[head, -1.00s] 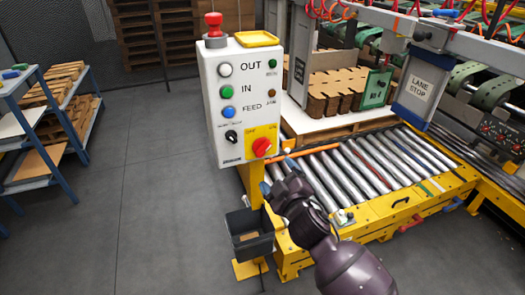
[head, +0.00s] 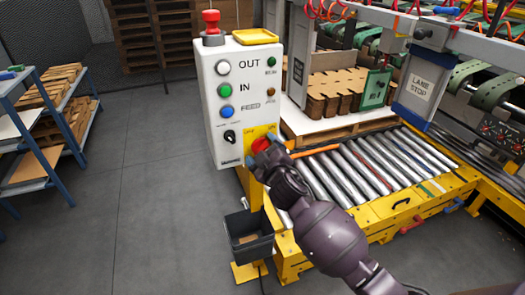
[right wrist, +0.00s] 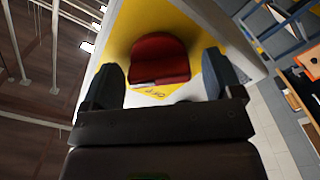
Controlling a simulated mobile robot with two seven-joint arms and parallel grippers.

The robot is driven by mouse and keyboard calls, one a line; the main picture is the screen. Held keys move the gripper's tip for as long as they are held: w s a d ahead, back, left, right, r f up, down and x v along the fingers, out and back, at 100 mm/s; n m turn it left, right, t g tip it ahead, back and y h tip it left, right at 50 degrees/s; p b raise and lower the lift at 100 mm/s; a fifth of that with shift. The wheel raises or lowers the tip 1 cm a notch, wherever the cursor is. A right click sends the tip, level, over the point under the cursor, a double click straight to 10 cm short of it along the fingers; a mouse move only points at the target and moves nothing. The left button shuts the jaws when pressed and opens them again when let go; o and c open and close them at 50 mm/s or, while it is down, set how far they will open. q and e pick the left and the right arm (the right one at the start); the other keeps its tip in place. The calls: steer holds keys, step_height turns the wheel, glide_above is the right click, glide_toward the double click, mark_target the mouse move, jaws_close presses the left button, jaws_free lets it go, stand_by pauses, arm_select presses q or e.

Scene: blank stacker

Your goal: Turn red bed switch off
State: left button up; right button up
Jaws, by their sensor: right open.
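The red bed switch (head: 261,143) is a red rotary knob on a yellow plate at the lower right of the white control box (head: 228,85). In the right wrist view the red knob (right wrist: 160,58) sits between and just beyond the fingertips, with the word OFF readable on the yellow plate. My right gripper (head: 262,158) is at the switch and partly covers it in the head view. In the right wrist view my right gripper (right wrist: 165,85) is open, one finger on each side of the knob, with no clear contact. My left gripper is not in view.
The box also carries a red mushroom button (head: 211,20), white, green and blue buttons, and a black selector (head: 230,137). A grey bin (head: 248,232) hangs below. A roller conveyor (head: 365,165) lies to the right.

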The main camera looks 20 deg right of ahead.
steer(key=shift+c, duration=0.4)
steer(key=c, duration=0.8)
steer(key=shift+c, duration=0.2)
